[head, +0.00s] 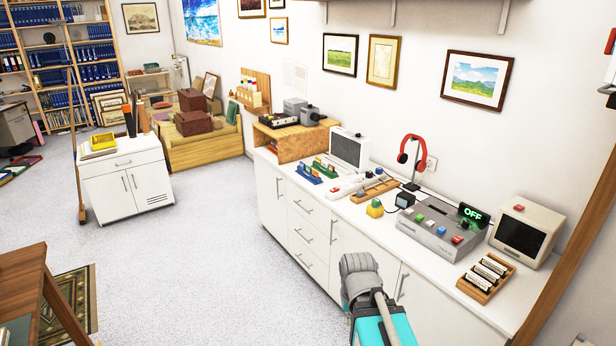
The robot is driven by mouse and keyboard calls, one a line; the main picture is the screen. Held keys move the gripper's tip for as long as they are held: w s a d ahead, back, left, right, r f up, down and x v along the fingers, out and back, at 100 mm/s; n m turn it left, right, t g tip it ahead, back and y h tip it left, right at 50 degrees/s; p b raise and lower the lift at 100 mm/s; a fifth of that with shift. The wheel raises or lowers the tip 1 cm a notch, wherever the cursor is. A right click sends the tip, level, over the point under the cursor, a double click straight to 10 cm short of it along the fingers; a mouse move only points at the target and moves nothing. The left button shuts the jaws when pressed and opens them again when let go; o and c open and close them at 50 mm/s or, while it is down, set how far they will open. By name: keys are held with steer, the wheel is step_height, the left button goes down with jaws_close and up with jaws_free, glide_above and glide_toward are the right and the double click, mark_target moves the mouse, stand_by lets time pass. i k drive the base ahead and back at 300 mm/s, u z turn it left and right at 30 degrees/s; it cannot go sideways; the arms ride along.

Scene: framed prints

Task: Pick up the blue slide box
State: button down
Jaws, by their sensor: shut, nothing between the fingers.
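A small blue holder (309,174) with upright pieces in it stands on the white counter, left of the grey monitor. It is the blue item there that looks most like a slide box, but it is too small to be sure. A similar green holder (326,168) stands close to its right. My arm rises from the bottom middle in front of the counter's cabinet doors, well below and to the right of the blue holder. My gripper's fingers do not show, and nothing is seen held.
The white counter (478,313) also carries a grey monitor (350,150), a red headphone stand (411,160), a yellow-green block (375,208), a button console (442,228) and a wooden rack (486,277). A white cabinet (124,180) stands at left. The grey floor between is clear.

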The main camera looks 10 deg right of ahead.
mark_target(314, 181)
steer(key=u, duration=0.15)
steer(key=i, duration=2.95)
steer(key=z, duration=0.3)
